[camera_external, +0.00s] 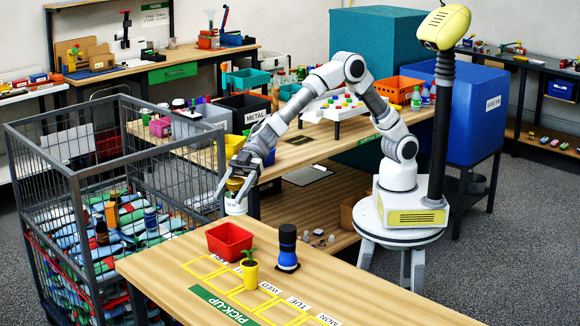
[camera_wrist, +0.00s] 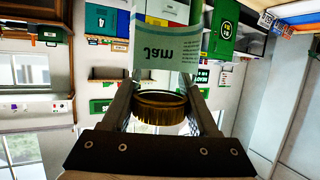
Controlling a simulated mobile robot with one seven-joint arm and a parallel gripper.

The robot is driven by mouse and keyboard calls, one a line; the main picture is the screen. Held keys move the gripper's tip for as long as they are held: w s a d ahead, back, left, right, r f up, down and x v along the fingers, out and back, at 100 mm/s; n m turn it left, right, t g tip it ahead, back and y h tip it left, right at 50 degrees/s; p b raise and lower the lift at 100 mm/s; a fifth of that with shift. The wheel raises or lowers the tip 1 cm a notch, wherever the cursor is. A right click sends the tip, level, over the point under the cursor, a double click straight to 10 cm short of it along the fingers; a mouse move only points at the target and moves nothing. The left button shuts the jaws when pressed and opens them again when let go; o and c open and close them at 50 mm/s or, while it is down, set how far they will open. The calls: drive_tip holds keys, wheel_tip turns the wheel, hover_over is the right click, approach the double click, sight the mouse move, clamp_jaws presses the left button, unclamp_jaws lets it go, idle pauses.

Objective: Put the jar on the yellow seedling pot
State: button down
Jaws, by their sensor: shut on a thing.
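The jar (camera_external: 235,204) has a pale label and a gold-brown lid. My gripper (camera_external: 235,183) is shut on it and holds it in the air beyond the pick-up table's far left edge, near the wire cage. In the wrist view the jar's lid (camera_wrist: 160,106) shows between the fingers, with a "Jam" label that reads upside down. The yellow seedling pot (camera_external: 250,277) stands upright on the pick-up table with a small green plant in it. It is below and a little right of the jar in the outside view, and apart from it.
On the pick-up table (camera_external: 375,298), a red bin (camera_external: 229,241) stands behind the pot, and a dark blue and black object (camera_external: 287,250) stands at its right. A tall wire cage (camera_external: 75,215) full of bottles and packets is at left. Yellow outlined slots mark the tabletop.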

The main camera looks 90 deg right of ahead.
drive_tip(key=d+n+g+p, duration=0.1)
drive_tip(key=d+g+p, duration=0.1)
drive_tip(key=d, duration=0.4)
drive_tip(key=b, duration=0.2)
hover_over(250, 266)
drive_tip(key=a, duration=0.1)
wheel_tip(250, 266, down, 7)
drive_tip(key=shift+n+y, duration=0.3)
drive_tip(key=shift+w+a+f+b, duration=0.1)
drive_tip(key=shift+w+f+b, duration=0.15)
drive_tip(key=shift+f, duration=0.85)
drive_tip(key=shift+w+f+b, duration=0.15)
drive_tip(key=shift+f+b, duration=0.1)
drive_tip(key=shift+f, duration=0.8)
drive_tip(key=shift+f, duration=0.15)
drive_tip(key=shift+c, duration=0.8)
unclamp_jaws()
